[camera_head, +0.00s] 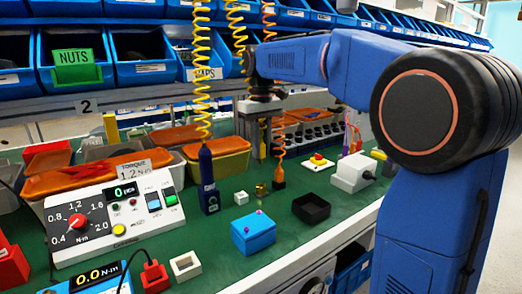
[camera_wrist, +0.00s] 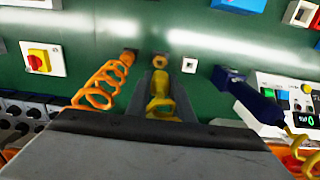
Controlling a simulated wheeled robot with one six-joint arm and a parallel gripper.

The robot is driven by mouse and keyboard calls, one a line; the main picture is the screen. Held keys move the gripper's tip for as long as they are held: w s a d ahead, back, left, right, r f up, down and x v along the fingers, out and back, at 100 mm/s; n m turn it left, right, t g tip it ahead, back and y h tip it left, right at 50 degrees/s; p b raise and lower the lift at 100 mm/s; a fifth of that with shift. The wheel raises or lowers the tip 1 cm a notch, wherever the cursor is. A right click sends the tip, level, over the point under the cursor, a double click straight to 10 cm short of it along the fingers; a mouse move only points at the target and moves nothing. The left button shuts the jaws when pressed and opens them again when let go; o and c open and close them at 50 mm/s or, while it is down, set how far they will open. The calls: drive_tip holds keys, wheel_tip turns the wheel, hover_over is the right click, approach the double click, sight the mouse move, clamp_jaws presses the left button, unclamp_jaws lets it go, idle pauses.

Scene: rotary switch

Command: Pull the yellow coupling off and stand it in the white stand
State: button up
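My gripper (camera_head: 263,135) points down above the back part of the green bench. In the wrist view, its two grey fingers (camera_wrist: 162,98) stand on either side of the yellow coupling (camera_wrist: 161,88) and appear shut on it. A brass fitting (camera_head: 261,190) stands on the bench below; in the wrist view it (camera_wrist: 160,60) shows just beyond the coupling's tip, and the coupling looks apart from it. A small white block with an opening, which I take for the white stand (camera_head: 241,198), is left of the fitting; it also shows in the wrist view (camera_wrist: 189,65).
A blue screwdriver (camera_head: 208,178) on a yellow coil and an orange-coiled tool (camera_head: 279,175) stand close by. A blue box (camera_head: 254,232), black tray (camera_head: 311,208), white square frame (camera_head: 186,265) and torque panel (camera_head: 115,215) are nearer. Blue bins (camera_head: 145,55) line the back.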

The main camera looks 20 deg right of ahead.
sight(261, 140)
clamp_jaws()
drive_tip(key=shift+r, duration=1.6)
